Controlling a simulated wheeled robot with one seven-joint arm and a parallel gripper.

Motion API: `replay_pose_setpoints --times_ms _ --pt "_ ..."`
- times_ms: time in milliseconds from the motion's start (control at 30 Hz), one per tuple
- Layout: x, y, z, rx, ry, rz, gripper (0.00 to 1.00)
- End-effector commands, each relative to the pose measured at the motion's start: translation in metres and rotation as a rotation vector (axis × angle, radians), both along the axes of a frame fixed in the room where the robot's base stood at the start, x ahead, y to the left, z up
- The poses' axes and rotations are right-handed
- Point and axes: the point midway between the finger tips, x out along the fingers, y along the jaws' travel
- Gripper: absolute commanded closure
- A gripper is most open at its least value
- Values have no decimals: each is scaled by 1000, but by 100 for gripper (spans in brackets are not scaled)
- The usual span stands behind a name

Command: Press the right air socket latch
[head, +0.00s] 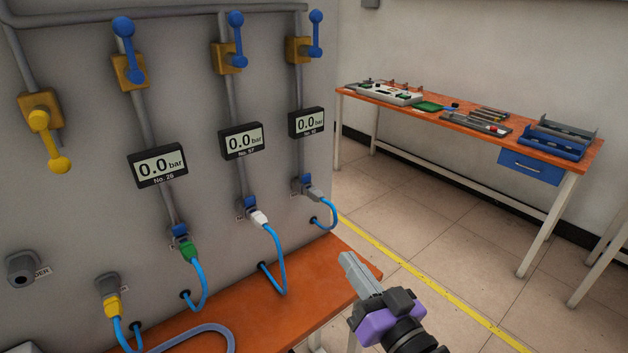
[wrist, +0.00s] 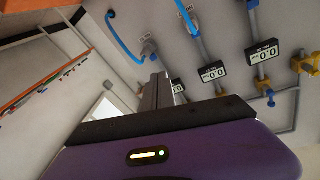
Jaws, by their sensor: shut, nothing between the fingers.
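The right air socket (head: 301,184) is grey with a small blue latch (head: 306,178) on top, on the grey panel under the rightmost pressure display. A grey plug (head: 315,194) with a blue hose sits in it. In the wrist view a socket with a plug (wrist: 149,48), apparently the same one, shows just beyond the fingertips. My gripper (head: 346,258) is shut and empty, in front of the panel, lower and to the right of the socket, and apart from it. It also shows in the wrist view (wrist: 160,77).
Other sockets hold a white plug (head: 259,218), a green plug (head: 189,252) and a yellow plug (head: 113,306). Blue valve handles (head: 316,34) stick out above the displays. A workbench (head: 455,118) stands far right; the floor between is clear.

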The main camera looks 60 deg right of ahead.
Motion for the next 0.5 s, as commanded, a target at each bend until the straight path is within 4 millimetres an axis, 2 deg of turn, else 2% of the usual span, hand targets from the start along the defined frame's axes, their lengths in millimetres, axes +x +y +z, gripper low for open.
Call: replay_pose_setpoints --times_ms 33,200,500 --pt "5 -17 14 30 -34 -24 100" --pt "15 -64 43 173 -127 -64 100" --pt "24 -130 95 479 -279 -58 100"
